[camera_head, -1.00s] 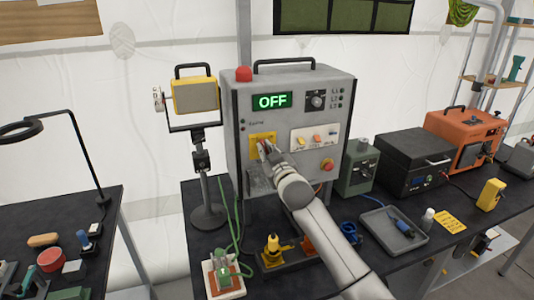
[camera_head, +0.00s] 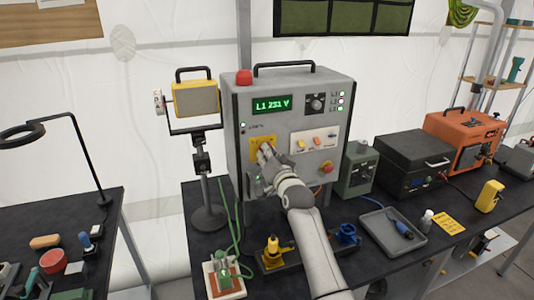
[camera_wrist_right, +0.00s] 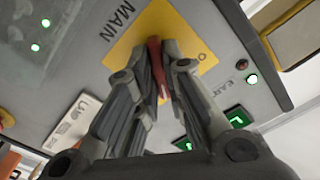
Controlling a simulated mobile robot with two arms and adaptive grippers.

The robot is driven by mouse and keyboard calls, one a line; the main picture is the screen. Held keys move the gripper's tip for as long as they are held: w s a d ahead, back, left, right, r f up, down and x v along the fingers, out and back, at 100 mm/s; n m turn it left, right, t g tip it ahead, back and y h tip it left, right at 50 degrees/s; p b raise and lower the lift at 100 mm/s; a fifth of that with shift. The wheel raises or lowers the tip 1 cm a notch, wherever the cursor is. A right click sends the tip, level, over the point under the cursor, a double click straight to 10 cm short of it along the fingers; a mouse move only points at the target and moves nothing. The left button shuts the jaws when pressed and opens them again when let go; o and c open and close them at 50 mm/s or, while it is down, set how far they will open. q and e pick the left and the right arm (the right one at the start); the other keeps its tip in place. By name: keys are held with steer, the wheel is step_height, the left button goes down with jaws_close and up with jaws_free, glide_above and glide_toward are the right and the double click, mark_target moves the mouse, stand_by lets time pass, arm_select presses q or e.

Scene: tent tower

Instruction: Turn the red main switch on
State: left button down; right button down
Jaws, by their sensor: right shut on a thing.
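The grey power cabinet (camera_head: 300,185) stands on the black bench. Its red main switch (camera_wrist_right: 155,52) sits on a yellow plate (camera_head: 258,139) marked "MAIN", which also shows in the right wrist view (camera_wrist_right: 128,40). My right gripper (camera_head: 264,149) is at this plate, its fingers closed around the red handle; the fingers hide most of the handle in the head view. The cabinet's display (camera_head: 272,105) is lit green and reads "L1" with a voltage. Several small green lamps glow, including those beside L1, L2 and L3 (camera_head: 340,101). My left gripper is not in view.
A yellow work lamp (camera_head: 195,96) on a stand is left of the cabinet. Right of it stand a green box (camera_head: 358,170), a black case (camera_head: 413,160) and a grey tray (camera_head: 381,238). Connectors and a green cable lie in front.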

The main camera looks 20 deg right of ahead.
steer(key=shift+m, duration=1.1)
steer(key=c, duration=1.5)
jaws_free()
steer(key=s, duration=1.2)
steer(key=shift+d, duration=0.2)
steer(key=shift+f, duration=0.1)
